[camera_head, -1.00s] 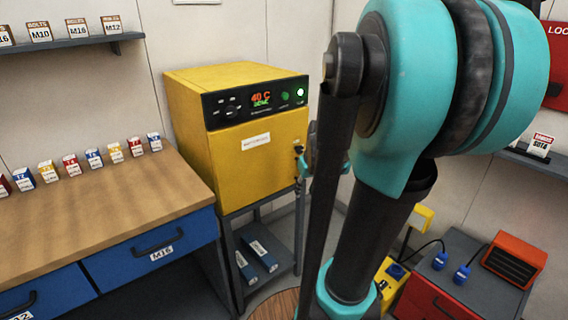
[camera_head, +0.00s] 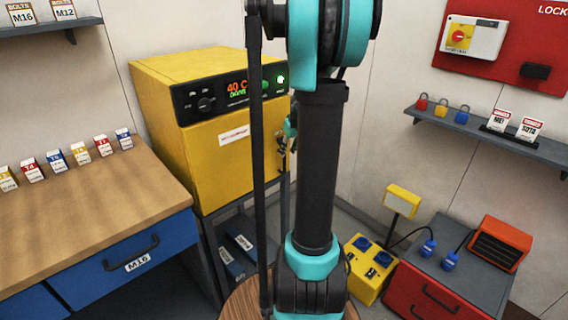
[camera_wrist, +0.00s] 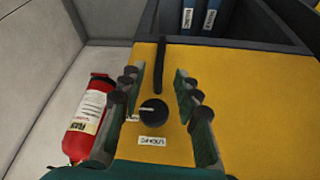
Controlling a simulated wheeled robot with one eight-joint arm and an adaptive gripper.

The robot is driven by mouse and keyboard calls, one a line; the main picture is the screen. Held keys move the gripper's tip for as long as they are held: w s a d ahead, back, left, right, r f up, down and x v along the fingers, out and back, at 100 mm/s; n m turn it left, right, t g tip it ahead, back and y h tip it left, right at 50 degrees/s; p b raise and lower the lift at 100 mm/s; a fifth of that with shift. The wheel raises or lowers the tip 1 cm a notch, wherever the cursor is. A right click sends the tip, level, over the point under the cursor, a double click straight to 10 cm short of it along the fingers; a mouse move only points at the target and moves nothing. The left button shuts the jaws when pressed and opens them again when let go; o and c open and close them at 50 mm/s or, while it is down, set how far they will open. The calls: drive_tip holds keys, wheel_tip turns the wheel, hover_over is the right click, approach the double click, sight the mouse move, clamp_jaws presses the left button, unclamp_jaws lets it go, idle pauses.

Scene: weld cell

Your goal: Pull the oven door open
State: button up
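The yellow oven (camera_head: 215,165) stands on a dark stand, with its front door (camera_head: 235,170) shut. Its lit panel reads 40 C. In the wrist view the yellow door face (camera_wrist: 225,105) fills the middle, with a black bar handle (camera_wrist: 160,66) and a round black knob (camera_wrist: 153,112) in line with it. My gripper (camera_wrist: 157,88) is open, its fingers apart on either side of the handle and knob. I see no contact with them. In the head view my arm hides most of the gripper, and a dark latch part (camera_head: 281,150) shows at the door's right edge.
A wooden bench (camera_head: 90,200) with blue drawers stands left of the oven. Right are a yellow socket box (camera_head: 368,268), a red cabinet (camera_head: 425,295) and a wall shelf (camera_head: 500,140). A fire extinguisher (camera_wrist: 88,120) stands beside the door in the wrist view.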

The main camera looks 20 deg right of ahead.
sight(284, 171)
drive_tip(key=x, duration=0.8)
drive_tip(key=shift+w+f, duration=0.1)
drive_tip(key=shift+f, duration=0.2)
drive_tip(key=shift+c, duration=0.3)
clamp_jaws()
